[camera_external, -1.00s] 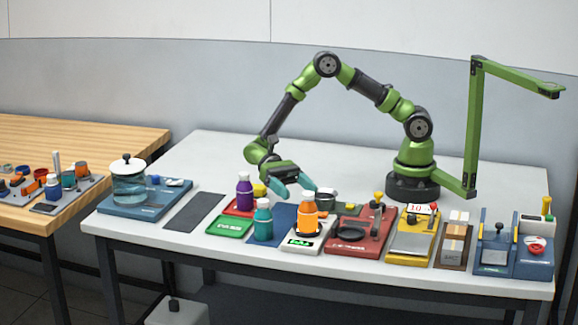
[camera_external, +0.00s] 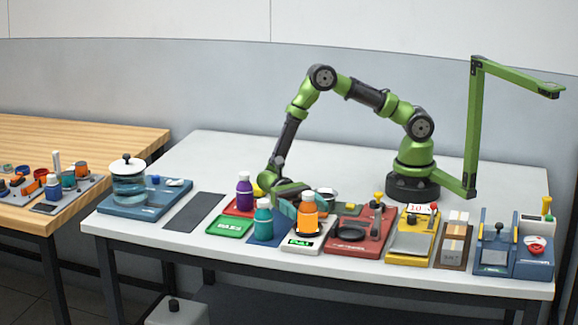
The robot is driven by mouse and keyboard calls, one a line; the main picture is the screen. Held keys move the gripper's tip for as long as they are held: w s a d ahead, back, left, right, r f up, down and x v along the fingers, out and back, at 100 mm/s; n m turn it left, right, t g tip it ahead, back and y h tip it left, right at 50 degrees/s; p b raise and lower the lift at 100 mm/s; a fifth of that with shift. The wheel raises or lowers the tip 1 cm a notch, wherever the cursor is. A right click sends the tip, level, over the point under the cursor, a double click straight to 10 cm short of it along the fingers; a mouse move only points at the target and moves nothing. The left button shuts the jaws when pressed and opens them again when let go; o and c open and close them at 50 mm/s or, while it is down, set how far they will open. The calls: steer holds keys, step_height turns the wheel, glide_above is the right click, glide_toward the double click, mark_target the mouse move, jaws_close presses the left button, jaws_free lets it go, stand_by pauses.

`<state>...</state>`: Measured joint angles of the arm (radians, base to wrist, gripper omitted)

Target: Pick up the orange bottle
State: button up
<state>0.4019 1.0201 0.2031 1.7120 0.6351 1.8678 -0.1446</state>
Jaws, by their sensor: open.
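The orange bottle (camera_external: 308,218) has a white cap and stands upright on a small white scale (camera_external: 303,244) with a green display, near the front of the white table. My gripper (camera_external: 297,208) is low, just behind and to the left of the orange bottle. The bottles partly hide its fingers, so I cannot tell whether they touch the orange bottle. It is open, and the bottle still stands on the scale.
A teal bottle (camera_external: 263,219) and a purple bottle (camera_external: 244,192) stand close on the left. A green tray (camera_external: 230,227) lies in front of the purple one. A red station (camera_external: 358,241) with a yellow-knobbed lever is close on the right. A grey mat (camera_external: 194,212) lies farther left.

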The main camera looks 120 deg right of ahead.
mark_target(308, 211)
steer(key=shift+a+r, duration=0.1)
steer(key=shift+a, duration=1.35)
steer(key=c, duration=1.3)
steer(key=shift+r, duration=0.1)
